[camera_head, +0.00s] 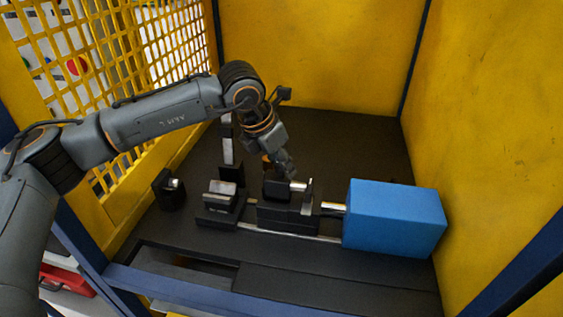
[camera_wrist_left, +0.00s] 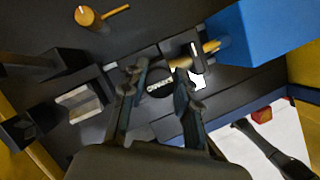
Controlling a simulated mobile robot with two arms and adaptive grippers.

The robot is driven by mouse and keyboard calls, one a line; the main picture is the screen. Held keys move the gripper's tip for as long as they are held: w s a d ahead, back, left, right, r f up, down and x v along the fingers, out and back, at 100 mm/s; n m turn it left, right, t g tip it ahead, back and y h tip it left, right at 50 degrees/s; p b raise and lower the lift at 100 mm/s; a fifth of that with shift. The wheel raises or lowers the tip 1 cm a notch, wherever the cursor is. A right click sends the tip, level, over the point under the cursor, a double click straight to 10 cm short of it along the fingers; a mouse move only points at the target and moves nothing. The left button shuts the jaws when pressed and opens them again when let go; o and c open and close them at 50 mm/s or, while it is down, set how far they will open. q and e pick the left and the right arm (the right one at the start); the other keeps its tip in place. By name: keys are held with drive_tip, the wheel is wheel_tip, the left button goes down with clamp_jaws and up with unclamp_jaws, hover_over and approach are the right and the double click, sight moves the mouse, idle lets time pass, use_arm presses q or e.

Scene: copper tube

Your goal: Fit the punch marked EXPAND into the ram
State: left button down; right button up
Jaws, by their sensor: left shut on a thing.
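My left gripper (camera_head: 287,174) reaches down over the black ram carriage (camera_head: 288,216). In the left wrist view its fingers (camera_wrist_left: 160,76) stand on either side of a dark punch (camera_wrist_left: 158,88) with white lettering, too small to read surely, and are shut on it. A bright metal end (camera_head: 298,185) shows beside the fingers in the head view. The ram's metal rod (camera_head: 333,207) runs from the blue housing (camera_head: 396,218) to the carriage. Whether the punch is seated in the carriage or just above it, I cannot tell. My right gripper is not in view.
A black stand with a metal block (camera_head: 220,194) is left of the carriage. A black holder (camera_head: 171,193) with a metal part is farther left. An orange knob with a rod (camera_wrist_left: 86,16) lies behind. Yellow walls and mesh enclose the bench; its back right is clear.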

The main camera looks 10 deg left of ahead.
sight(277, 173)
use_arm(q)
drive_tip(key=shift+b, duration=0.65)
idle(0.7)
drive_tip(key=shift+r+b, duration=0.1)
drive_tip(key=shift+b, duration=0.35)
idle(0.7)
drive_tip(key=shift+f+b, duration=2.45)
drive_tip(key=shift+f, duration=0.2)
drive_tip(key=c, duration=0.9)
unclamp_jaws()
drive_tip(key=shift+s+f, duration=0.1)
drive_tip(key=shift+s, duration=0.05)
drive_tip(key=shift+a+r, duration=0.15)
drive_tip(key=shift+r, duration=0.35)
drive_tip(key=v, duration=1.1)
drive_tip(key=shift+s+r, duration=0.1)
drive_tip(key=shift+r, duration=0.05)
